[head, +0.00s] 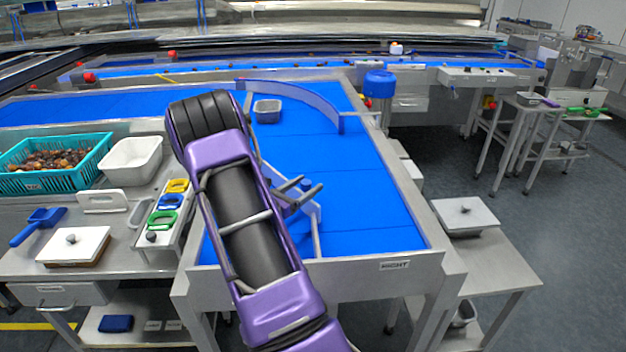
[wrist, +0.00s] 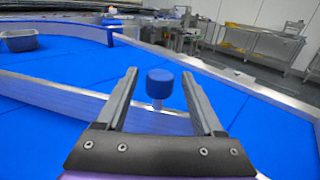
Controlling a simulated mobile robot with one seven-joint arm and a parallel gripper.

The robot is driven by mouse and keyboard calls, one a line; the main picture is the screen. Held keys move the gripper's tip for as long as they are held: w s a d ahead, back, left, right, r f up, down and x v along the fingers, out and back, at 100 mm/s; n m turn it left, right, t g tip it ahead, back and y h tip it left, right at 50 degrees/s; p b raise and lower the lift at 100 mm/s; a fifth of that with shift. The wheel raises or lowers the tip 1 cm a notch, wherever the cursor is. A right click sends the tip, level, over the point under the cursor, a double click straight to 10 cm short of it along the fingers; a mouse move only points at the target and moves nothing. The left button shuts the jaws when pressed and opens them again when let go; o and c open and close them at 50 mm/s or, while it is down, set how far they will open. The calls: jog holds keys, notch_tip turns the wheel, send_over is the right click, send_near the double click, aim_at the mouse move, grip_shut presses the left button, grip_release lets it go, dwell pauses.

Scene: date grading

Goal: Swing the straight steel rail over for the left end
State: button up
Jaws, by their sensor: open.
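The straight steel rail (wrist: 60,91) runs slantwise across the blue belt in the wrist view. In the head view part of the rail (head: 316,238) shows beside my arm, which hides the rest. A blue knob (wrist: 159,83) stands upright on a short post at the rail. My gripper (wrist: 159,72) is open, with one finger on each side of the knob in the picture; I cannot tell whether either touches it. In the head view my gripper (head: 311,184) is low over the belt, right of my purple arm.
A curved guide (head: 290,93) and a grey tub (head: 267,111) are at the far part of the belt (head: 350,190). The near end bears a RIGHT label (head: 394,265). A teal crate of dates (head: 90,160) and a white bin (head: 130,160) stand left. The belt's right part is clear.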

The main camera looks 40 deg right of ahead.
jog(key=shift+w+d, duration=0.15)
jog(key=shift+d, duration=1.5)
jog(key=shift+c, duration=0.3)
grip_shut()
